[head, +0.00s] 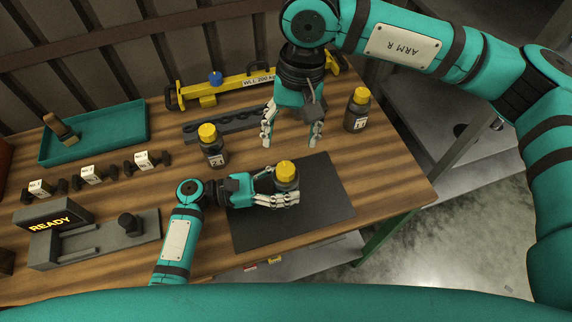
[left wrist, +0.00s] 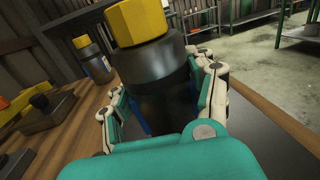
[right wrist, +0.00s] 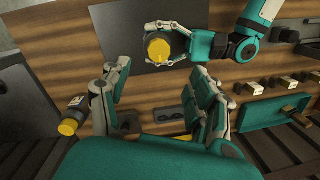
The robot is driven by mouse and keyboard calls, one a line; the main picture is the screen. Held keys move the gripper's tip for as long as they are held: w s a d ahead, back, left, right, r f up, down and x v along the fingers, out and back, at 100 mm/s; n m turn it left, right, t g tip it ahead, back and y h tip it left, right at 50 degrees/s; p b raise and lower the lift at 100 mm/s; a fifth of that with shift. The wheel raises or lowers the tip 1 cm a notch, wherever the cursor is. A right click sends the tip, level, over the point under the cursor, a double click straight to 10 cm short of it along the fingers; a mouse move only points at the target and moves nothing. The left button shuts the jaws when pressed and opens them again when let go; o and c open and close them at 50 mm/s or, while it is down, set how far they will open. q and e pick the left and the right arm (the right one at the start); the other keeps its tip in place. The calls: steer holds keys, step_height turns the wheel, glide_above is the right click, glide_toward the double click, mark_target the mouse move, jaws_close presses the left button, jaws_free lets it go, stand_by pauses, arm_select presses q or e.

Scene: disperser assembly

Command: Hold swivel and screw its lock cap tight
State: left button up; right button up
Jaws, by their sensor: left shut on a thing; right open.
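A dark cylindrical swivel with a yellow lock cap (head: 286,170) stands upright over the black mat (head: 310,208). My left gripper (head: 275,190) is shut around its body, which fills the left wrist view (left wrist: 155,85). The cap sits on top of the body, above the fingers; whether it is tight cannot be told. My right gripper (head: 291,138) is open and empty, pointing down behind and above the held swivel. In the right wrist view the held cap (right wrist: 159,48) lies beyond the open fingers (right wrist: 155,88), apart from them.
Similar yellow-capped swivels stand left (head: 213,150) and right (head: 357,112). Behind are a dark holed rack (head: 220,125) and a yellow beam (head: 235,87). A teal tray (head: 110,130), small labelled parts (head: 92,175) and a READY fixture (head: 60,225) occupy the left. The mat's right part is clear.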

mark_target(286, 168)
arm_select(q)
jaws_close()
arm_select(e)
steer(key=f+n, duration=0.1)
steer(key=f, duration=0.2)
steer(key=f+n, duration=0.2)
steer(key=f, duration=0.2)
steer(key=a+f+n+h, duration=0.1)
steer(key=f, duration=0.3)
steer(key=shift+s+n+t, duration=0.2)
steer(key=shift+n+t, duration=0.1)
steer(key=shift+n, duration=0.1)
steer(key=shift+d, duration=0.1)
steer(key=c, duration=1.2)
steer(key=shift+o, duration=0.2)
